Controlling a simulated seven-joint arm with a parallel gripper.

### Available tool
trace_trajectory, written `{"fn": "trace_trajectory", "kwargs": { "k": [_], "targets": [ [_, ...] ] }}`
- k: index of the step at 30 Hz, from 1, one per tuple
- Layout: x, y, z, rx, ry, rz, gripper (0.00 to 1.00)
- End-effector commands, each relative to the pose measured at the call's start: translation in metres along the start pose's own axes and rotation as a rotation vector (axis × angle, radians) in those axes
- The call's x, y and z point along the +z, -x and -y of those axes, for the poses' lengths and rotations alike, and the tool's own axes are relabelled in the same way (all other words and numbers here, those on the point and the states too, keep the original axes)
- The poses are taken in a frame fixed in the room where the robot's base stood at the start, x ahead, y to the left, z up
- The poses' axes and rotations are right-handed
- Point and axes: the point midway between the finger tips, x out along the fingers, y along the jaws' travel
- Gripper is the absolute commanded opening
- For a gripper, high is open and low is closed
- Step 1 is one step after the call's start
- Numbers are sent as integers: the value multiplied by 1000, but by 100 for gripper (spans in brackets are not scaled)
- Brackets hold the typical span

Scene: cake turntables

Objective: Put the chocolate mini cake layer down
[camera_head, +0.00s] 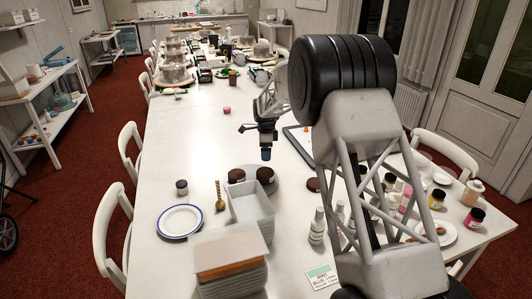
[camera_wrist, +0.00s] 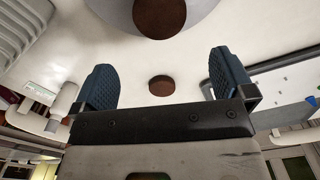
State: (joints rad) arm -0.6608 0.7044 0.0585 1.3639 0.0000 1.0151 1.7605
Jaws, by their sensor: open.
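My gripper (camera_head: 266,154) hangs over the middle of the white table, its blue fingertips pointing down. In the wrist view my gripper (camera_wrist: 161,80) has its fingers wide apart, with nothing held. A small round chocolate cake layer (camera_wrist: 160,86) shows below, in the gap between the fingers and apart from both. Another dark chocolate round (camera_wrist: 160,18) sits on a grey round turntable (camera_wrist: 205,12) at the top edge. In the head view, chocolate rounds (camera_head: 236,175) and (camera_head: 265,174) are at the turntable (camera_head: 283,185). A third chocolate round (camera_head: 313,184) is right, near my arm.
A pale bin (camera_head: 250,210) and stacked boxes (camera_head: 230,262) stand at the front. A blue-rimmed plate (camera_head: 180,221), a gold spoon (camera_head: 221,195) and a jar (camera_head: 181,187) lie left. Bottles (camera_head: 317,225) crowd the right. The table left of my gripper is clear.

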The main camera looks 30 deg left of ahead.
Motion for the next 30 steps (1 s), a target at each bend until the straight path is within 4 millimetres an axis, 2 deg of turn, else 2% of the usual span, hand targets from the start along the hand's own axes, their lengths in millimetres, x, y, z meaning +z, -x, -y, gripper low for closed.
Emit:
{"fn": "trace_trajectory", "kwargs": {
  "k": [23,30],
  "targets": [
    [0,0,0,0,0,0,100],
    [-16,15,-8,-6,18,1,100]
  ]
}}
